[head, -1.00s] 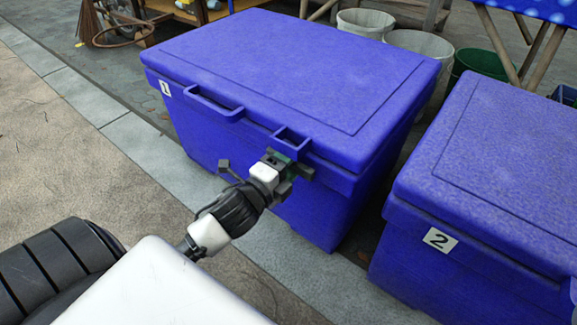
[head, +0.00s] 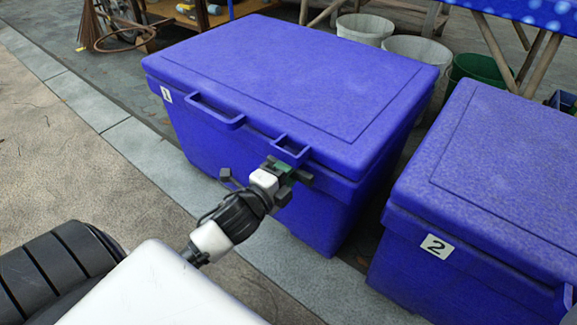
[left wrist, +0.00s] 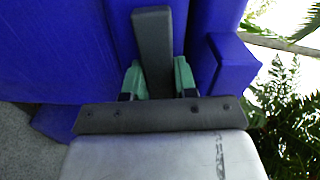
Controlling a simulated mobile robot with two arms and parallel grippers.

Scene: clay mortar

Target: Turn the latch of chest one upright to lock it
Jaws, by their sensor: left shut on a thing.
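Chest one (head: 270,75) is the large blue chest with a "1" label (head: 166,94); its lid is closed. Its latch is a dark grey bar on the front near the small blue loop, mostly hidden by my gripper in the head view. In the left wrist view the latch (left wrist: 153,45) stands between the two green fingertips. My left gripper (head: 284,170) is shut on it at the chest's front; it also shows in the left wrist view (left wrist: 158,82). The latch's angle on the chest is hard to tell. My right gripper is not in view.
A second blue chest (head: 500,150) labelled "2" stands close on the right, with a narrow gap between. Pale buckets (head: 418,62) and a green bucket (head: 478,66) stand behind. Open pavement (head: 60,165) lies to the left.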

